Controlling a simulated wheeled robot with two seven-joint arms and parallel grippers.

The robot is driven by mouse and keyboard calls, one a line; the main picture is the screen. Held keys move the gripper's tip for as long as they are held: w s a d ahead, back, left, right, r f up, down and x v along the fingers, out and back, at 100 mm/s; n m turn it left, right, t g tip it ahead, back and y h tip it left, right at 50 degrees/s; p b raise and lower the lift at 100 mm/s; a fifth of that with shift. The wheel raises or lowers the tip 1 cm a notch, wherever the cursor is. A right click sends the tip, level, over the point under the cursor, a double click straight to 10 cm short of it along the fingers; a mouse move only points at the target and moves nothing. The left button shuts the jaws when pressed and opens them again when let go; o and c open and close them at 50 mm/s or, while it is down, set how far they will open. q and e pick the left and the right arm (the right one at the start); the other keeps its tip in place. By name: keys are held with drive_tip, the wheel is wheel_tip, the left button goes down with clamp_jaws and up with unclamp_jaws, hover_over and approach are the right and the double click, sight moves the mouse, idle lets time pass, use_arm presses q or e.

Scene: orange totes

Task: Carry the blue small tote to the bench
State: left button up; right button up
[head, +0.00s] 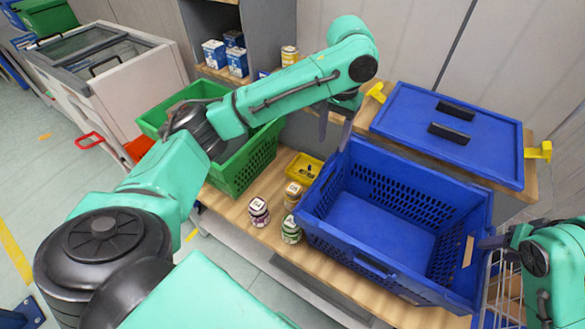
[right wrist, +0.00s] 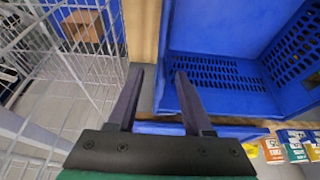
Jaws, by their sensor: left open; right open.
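The blue small tote (head: 372,265) stands upright and looks empty, on a wooden surface (head: 270,222) in the right half of the head view. My left gripper (head: 336,124) is open at its back left corner, with one finger close to the rim. My right gripper (head: 487,243) is at the tote's right rim, partly hidden by the frame edge. In the right wrist view the right gripper (right wrist: 160,75) is open, its fingers near the tote's wall (right wrist: 205,100). I cannot tell whether either gripper touches the tote.
Several jars (head: 259,211) and a small yellow tray (head: 304,167) stand left of the tote. A green crate (head: 258,160) is further left. A flat blue lid-like panel (head: 450,125) lies behind. A wire cart (right wrist: 62,70) stands beside the right gripper. Open floor (head: 30,150) is at far left.

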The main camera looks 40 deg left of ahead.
drive_tip(key=v, duration=0.3)
drive_tip(key=shift+a+r, duration=0.1)
drive_tip(key=shift+r, duration=0.1)
use_arm(q)
drive_tip(key=shift+a, duration=0.1)
use_arm(e)
drive_tip(key=shift+s+a+r, duration=0.1)
drive_tip(key=shift+s+r, duration=0.05)
drive_tip(key=shift+r, duration=0.1)
